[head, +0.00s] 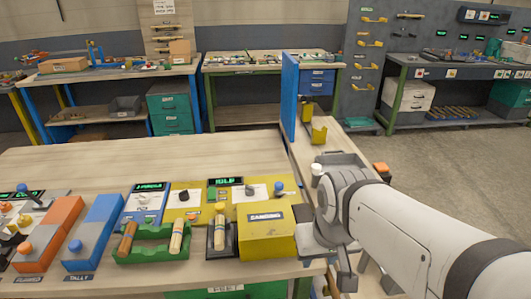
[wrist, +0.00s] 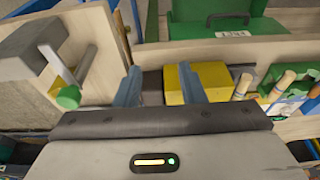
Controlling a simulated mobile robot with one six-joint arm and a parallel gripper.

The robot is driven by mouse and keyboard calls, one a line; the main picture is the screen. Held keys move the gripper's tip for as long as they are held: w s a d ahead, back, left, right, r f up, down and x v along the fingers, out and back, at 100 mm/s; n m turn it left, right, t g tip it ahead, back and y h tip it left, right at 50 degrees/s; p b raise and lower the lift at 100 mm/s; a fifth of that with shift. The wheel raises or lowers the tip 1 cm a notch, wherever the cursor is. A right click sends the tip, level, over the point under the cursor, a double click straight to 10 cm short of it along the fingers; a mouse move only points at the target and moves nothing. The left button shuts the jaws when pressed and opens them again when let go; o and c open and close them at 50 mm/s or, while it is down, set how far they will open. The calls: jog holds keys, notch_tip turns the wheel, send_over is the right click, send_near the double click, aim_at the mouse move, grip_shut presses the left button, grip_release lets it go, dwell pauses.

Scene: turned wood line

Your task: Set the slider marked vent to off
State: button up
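I cannot make out a slider marked vent in either view. At the far left is a panel with several coloured knobs (head: 8,222), partly cut off. My gripper (wrist: 159,87) is open and empty in the wrist view. A yellow box (wrist: 173,86) lies beyond its fingers, apparently the box marked SANDING (head: 266,236) in the head view, just left of my gripper.
A green tray (head: 135,257) holds wooden-handled tools, with another handle in a dark holder (head: 218,254) beside it. A grey block (wrist: 25,55) and a green-knobbed lever (wrist: 68,97) show left in the wrist view. The tabletop's far part (head: 150,155) is clear.

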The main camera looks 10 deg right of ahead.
jog(key=shift+o, duration=0.4)
jog(key=shift+s, duration=0.1)
jog(key=shift+o, duration=0.9)
jog(key=shift+w+r, duration=0.2)
jog(key=shift+w, duration=0.15)
jog(key=shift+o, duration=0.4)
jog(key=w+r+p, duration=0.1)
jog(key=w+r, duration=0.2)
jog(key=w, duration=0.4)
jog(key=shift+a+r+g+p, duration=0.15)
jog(key=shift+a+g+p, duration=0.15)
jog(key=shift+a+p, duration=0.1)
jog(key=m+g+p, duration=0.2)
jog(key=m+p, duration=0.1)
jog(key=p, duration=0.2)
send_over(279, 183)
notch_tip(279, 183, down, 8)
jog(key=shift+s+r, duration=0.1)
jog(key=shift+w+f, duration=0.25)
jog(key=shift+f, duration=0.4)
notch_tip(279, 183, down, 7)
jog(key=shift+f+p, duration=0.1)
jog(key=shift+p, duration=0.85)
